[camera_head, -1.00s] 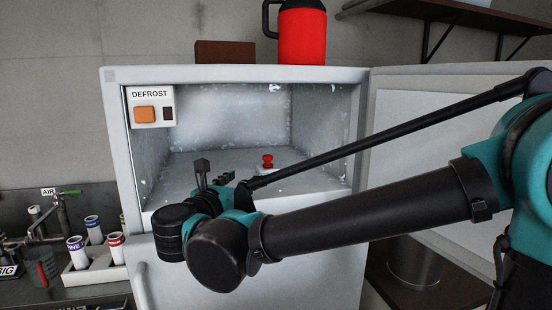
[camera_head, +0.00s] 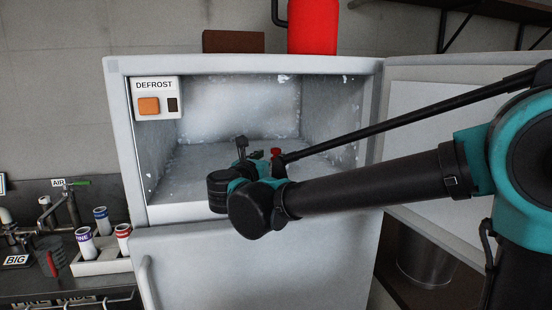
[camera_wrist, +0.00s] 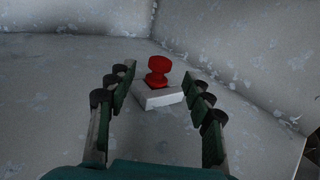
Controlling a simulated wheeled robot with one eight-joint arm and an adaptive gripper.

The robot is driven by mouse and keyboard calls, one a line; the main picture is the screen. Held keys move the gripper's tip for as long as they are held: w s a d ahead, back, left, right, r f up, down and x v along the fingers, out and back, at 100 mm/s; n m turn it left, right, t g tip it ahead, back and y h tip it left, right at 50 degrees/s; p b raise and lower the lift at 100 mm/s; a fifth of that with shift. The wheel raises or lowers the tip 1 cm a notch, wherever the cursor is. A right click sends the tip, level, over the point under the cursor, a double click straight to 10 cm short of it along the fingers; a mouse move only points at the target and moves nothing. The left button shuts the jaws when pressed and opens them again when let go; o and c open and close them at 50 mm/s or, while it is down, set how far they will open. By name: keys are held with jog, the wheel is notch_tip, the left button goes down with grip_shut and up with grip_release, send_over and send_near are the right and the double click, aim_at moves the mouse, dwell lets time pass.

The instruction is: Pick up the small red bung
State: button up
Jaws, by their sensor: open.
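The small red bung (camera_wrist: 158,72) stands upright on a small white block (camera_wrist: 158,98) on the frosted freezer floor. In the head view only the top of the bung (camera_head: 276,152) shows, behind my arm. My gripper (camera_wrist: 160,88) is open in the wrist view, its fingers to the left and right of the block, with the bung a little beyond and between the fingertips. No contact shows. In the head view my gripper (camera_head: 258,153) is inside the freezer opening, partly hidden by my wrist.
The freezer (camera_head: 260,262) has frosty walls close around my gripper and an open door (camera_head: 440,140) at the right. A DEFROST switch box (camera_head: 156,98) hangs at the upper left. A red jug (camera_head: 313,25) and brown block (camera_head: 233,41) stand on top. A tube rack (camera_head: 105,262) stands left.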

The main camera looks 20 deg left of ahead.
aim_at(274, 153)
jog(key=shift+w+d, duration=0.1)
jog(key=shift+w, duration=2.5)
jog(key=c, duration=1.1)
